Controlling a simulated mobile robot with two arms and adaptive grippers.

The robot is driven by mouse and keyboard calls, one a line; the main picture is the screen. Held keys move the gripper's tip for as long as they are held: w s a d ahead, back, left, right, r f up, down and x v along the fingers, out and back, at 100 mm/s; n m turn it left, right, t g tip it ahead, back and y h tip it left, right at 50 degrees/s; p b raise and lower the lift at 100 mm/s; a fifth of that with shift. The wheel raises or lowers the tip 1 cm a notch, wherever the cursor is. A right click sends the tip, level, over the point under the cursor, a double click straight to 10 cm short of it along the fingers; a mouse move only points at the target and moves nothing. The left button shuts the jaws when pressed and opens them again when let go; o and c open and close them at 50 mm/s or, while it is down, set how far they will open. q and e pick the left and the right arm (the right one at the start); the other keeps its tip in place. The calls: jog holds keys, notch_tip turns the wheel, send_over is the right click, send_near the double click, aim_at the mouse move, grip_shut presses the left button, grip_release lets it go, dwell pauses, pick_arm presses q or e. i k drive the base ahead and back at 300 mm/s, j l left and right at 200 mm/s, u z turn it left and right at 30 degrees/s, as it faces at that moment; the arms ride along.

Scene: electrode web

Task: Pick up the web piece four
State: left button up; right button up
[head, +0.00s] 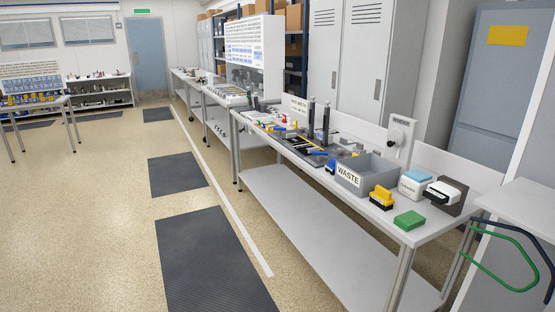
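I cannot make out web piece four at this distance. The near workbench (425,233) runs along the right side, with a dark plate with yellow strips (298,143) near its middle. Two dark upright posts (318,120) stand beside that plate. Small blue, red and yellow items lie around the plate, too small to tell apart. Neither of my grippers shows in the head view.
Dark floor mats (212,262) lie on open floor to the left. Tall lockers (357,45) stand behind.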

aim_at(306, 150)
jog(key=i+z, duration=0.15)
jog(key=i, duration=0.3)
jog(key=i+j+z, duration=0.2)
jog(key=i, duration=0.2)
jog(key=i+j+z, duration=0.15)
jog(key=i, duration=0.25)
